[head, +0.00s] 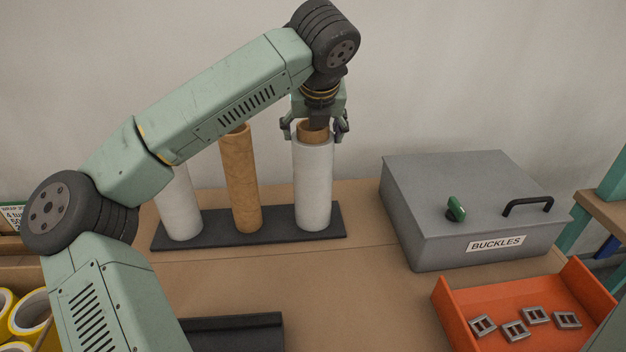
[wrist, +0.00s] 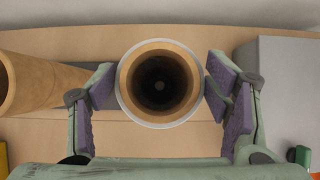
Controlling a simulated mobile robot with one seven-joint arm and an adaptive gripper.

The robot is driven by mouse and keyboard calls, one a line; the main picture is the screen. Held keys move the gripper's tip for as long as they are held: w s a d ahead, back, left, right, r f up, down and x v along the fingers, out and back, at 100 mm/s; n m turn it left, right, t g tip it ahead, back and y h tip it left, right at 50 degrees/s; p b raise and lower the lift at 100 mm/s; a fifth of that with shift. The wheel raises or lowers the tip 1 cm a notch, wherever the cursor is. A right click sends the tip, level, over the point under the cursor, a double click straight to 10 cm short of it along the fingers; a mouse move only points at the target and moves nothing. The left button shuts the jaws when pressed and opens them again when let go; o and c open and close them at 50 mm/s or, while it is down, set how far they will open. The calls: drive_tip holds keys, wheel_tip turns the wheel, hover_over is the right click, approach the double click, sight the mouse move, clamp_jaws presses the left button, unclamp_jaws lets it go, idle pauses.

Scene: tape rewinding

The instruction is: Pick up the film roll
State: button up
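The white film roll (head: 313,185) stands upright at the right end of a dark base (head: 250,240) in the head view. Its brown core shows at the top. My gripper (head: 316,130) is over the top of this roll, with a finger on each side. In the wrist view, my gripper (wrist: 161,92) is open around the film roll's round end (wrist: 122,90). A small gap shows at the right finger; the left finger is very close to the rim, and I cannot tell if it touches. Another white roll (head: 181,205) stands at the base's left end, partly hidden by my arm.
A bare brown tube (head: 241,185) stands between the two white rolls. A grey box labelled BUCKLES (head: 470,200) is to the right. An orange tray (head: 500,300) holding several buckles is at the front right. Yellow tape rolls (head: 28,312) lie at the lower left.

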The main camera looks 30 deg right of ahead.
drive_tip(key=c, duration=1.4)
drive_tip(key=shift+r, duration=0.1)
